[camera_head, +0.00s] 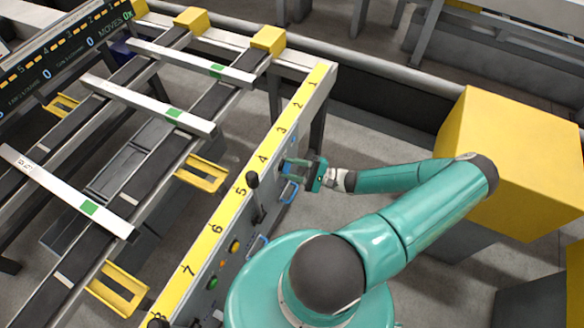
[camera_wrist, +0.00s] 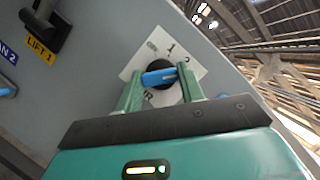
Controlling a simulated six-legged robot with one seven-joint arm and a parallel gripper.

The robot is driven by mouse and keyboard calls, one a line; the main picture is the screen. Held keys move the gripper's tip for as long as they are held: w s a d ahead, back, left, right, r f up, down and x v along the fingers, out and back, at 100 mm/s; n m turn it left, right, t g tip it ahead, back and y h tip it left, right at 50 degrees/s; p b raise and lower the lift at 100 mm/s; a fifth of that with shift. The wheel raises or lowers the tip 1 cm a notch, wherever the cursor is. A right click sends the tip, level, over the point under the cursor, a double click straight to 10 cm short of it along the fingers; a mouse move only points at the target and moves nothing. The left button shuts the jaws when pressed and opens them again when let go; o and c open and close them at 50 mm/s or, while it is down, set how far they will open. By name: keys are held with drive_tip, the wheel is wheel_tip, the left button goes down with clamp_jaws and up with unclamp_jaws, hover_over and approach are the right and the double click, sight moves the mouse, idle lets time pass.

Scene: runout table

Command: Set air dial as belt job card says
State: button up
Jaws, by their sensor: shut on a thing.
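The air dial in the wrist view is a black round knob with a blue grip bar (camera_wrist: 159,77) on a white plate (camera_wrist: 150,54). The plate shows a 1 near its top and another digit to the right. Letters below the knob are partly hidden by a finger. My gripper (camera_wrist: 160,82) has its two green fingers shut on the blue bar, one at each end. The bar lies nearly level, tilted slightly up to the right; which mark it points to I cannot tell. In the head view my gripper (camera_head: 303,172) is at the panel's outer face. I cannot make out a job card.
A lever labelled LIFT 1 (camera_wrist: 40,49) sits left of the dial. A yellow numbered strip (camera_head: 222,215) tops the panel, with a black-knobbed lever (camera_head: 253,181) and buttons nearby. White bars (camera_head: 150,105) lie across the runout rails. A big yellow box (camera_head: 515,150) stands right of my arm.

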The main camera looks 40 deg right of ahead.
drive_tip(key=shift+m+t+h, duration=0.35)
drive_tip(key=shift+m+t, duration=0.25)
drive_tip(key=shift+m, duration=0.9)
drive_tip(key=shift+m+t+h, duration=0.35)
drive_tip(key=shift+m+t, duration=0.25)
drive_tip(key=shift+m, duration=0.9)
drive_tip(key=o, duration=1)
drive_tip(key=shift+s+f, duration=0.1)
drive_tip(key=v, duration=1.3)
drive_tip(key=shift+s+d+f, duration=0.15)
drive_tip(key=shift+s+f, duration=0.05)
drive_tip(key=shift+s, duration=0.05)
